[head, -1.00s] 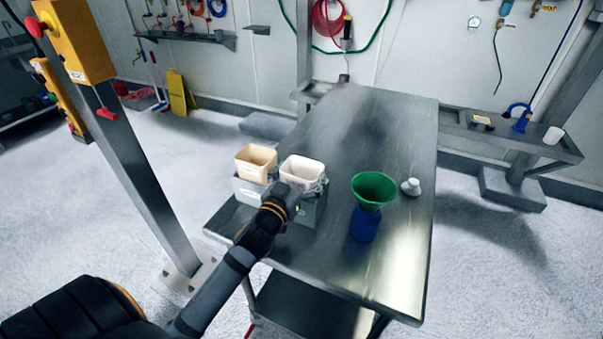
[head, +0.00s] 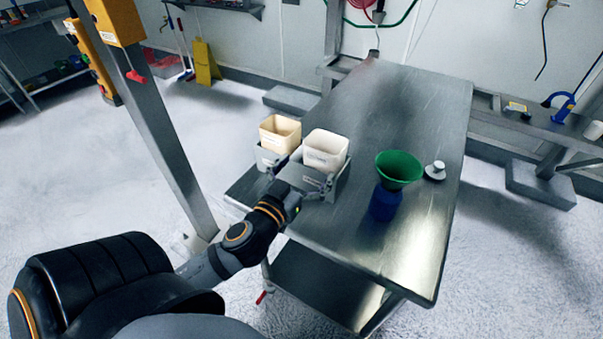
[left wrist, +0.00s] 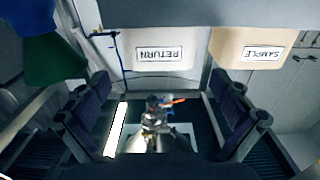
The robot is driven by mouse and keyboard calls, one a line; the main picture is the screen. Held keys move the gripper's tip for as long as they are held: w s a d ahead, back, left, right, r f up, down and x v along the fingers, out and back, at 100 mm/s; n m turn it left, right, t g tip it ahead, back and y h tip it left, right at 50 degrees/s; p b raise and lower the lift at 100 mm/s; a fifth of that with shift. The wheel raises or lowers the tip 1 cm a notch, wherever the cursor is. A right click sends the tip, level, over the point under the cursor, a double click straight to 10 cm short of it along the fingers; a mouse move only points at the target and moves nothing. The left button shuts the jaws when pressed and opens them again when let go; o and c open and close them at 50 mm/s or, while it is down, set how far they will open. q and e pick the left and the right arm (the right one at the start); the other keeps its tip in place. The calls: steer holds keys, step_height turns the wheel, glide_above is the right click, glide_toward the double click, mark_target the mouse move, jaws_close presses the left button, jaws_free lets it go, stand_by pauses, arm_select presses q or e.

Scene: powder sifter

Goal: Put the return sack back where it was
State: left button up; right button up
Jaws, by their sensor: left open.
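The white return sack (head: 325,150) stands upright in a grey holder (head: 308,178) on the steel table, its top above the rim. Its RETURN label (left wrist: 158,54) shows in the left wrist view.
A green funnel (head: 398,168) on a blue container (head: 384,205) stands right of the holder. A small pale metal object (head: 435,170) lies beyond it. The steel table (head: 410,105) is clear at the back. A steel post (head: 165,130) rises at the left.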

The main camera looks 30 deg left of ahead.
arm_select(q)
steer(key=s+p, duration=0.1)
steer(key=s, duration=0.2)
steer(key=shift+d+p, duration=0.15)
steer(key=shift+p, duration=0.25)
